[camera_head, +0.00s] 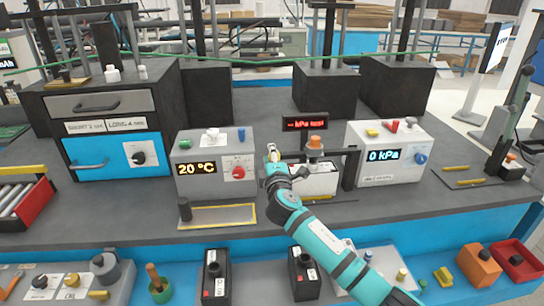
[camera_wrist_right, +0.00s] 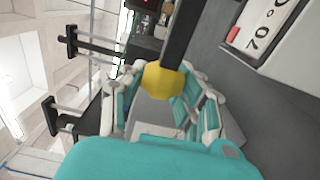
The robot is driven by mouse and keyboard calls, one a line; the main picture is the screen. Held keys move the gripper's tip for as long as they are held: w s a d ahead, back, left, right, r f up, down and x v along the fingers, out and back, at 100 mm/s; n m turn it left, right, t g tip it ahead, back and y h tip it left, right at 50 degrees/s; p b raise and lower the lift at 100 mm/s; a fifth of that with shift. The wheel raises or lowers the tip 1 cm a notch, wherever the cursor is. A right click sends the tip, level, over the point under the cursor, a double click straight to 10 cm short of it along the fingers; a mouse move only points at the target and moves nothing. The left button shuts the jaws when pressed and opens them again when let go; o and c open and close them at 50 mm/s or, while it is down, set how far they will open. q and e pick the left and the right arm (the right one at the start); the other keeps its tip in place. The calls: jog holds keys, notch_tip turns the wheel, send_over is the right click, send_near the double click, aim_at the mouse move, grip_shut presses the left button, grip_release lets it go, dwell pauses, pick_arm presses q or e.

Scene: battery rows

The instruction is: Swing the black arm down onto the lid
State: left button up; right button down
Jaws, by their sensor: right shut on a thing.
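The black arm (camera_head: 337,153) lies about level across the white-sided box (camera_head: 315,181), from a black post (camera_head: 348,168) on the right toward my gripper. An orange knob (camera_head: 316,142) stands above the middle of the black arm. My right gripper (camera_head: 272,157) is at the left end of the black arm. In the right wrist view, its fingers close around a yellow knob (camera_wrist_right: 163,80) at the end of the black arm (camera_wrist_right: 180,35). The lid is not clear under the black arm, and I cannot tell whether they touch. My left gripper is out of view.
A box reading 20 °C (camera_head: 215,168) stands left of the white-sided box, and a box reading 0 kPa (camera_head: 388,155) stands close on the right. A small red-lettered display (camera_head: 305,123) is behind. Black batteries (camera_head: 216,278) stand along the front.

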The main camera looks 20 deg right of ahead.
jog(key=c, duration=1.1)
grip_release()
jog(key=shift+f, duration=0.45)
jog(key=shift+o, duration=1.1)
jog(key=shift+r, duration=0.1)
jog(key=shift+s+a, duration=0.1)
jog(key=shift+s, duration=0.15)
jog(key=v, duration=1.1)
jog(key=shift+s, duration=0.25)
